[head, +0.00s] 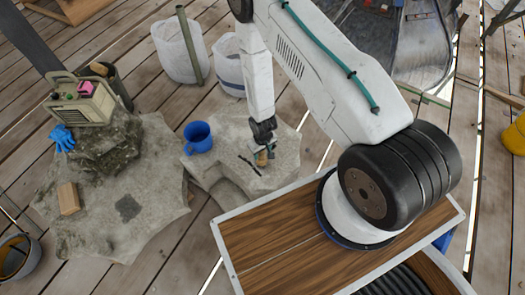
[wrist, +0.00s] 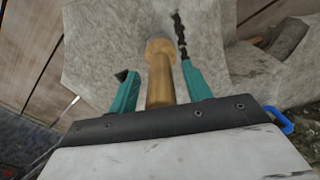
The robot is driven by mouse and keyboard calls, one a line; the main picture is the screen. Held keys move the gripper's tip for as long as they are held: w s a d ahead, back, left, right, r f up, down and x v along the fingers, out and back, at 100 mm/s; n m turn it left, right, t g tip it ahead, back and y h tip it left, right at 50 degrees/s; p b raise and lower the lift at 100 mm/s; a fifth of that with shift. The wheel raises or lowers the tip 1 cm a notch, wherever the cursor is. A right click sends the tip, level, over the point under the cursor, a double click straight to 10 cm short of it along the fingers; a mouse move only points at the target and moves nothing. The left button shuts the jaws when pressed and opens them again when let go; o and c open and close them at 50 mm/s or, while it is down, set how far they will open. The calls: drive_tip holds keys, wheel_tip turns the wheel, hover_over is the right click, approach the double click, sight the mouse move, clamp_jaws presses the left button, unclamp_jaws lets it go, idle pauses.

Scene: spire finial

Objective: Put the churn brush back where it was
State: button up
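A light wooden handle with a round knob end (wrist: 160,75) lies between the two teal fingers of my gripper (wrist: 157,88) in the wrist view. Gaps show between the handle and both fingers. I take it as the churn brush; no bristles show. In the head view my gripper (head: 265,150) is low over a pale stone slab (head: 222,172), with the wooden piece (head: 262,159) just below it. A dark, thin, ridged rod (head: 249,165) lies on the slab beside it; it also shows past the right finger in the wrist view (wrist: 180,32).
A blue mug (head: 198,137) stands on the slab's left part. A larger stone (head: 130,215) at left bears a wooden block (head: 68,198), a blue glove (head: 62,138) and a beige machine (head: 82,103). White buckets (head: 180,50) stand behind. Plank floor shows between.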

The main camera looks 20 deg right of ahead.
drive_tip(key=shift+r, duration=0.1)
wheel_tip(320, 180, up, 12)
drive_tip(key=shift+s+r, duration=0.1)
drive_tip(key=shift+s, duration=0.05)
wheel_tip(320, 180, up, 32)
drive_tip(key=d+r, duration=0.1)
drive_tip(key=d, duration=0.1)
drive_tip(key=s+d+r+m+t, duration=0.1)
drive_tip(key=s+r, duration=1.8)
drive_tip(key=s, duration=0.2)
drive_tip(key=shift+s+m, duration=0.25)
drive_tip(key=shift+m, duration=0.15)
drive_tip(key=shift+d, duration=0.1)
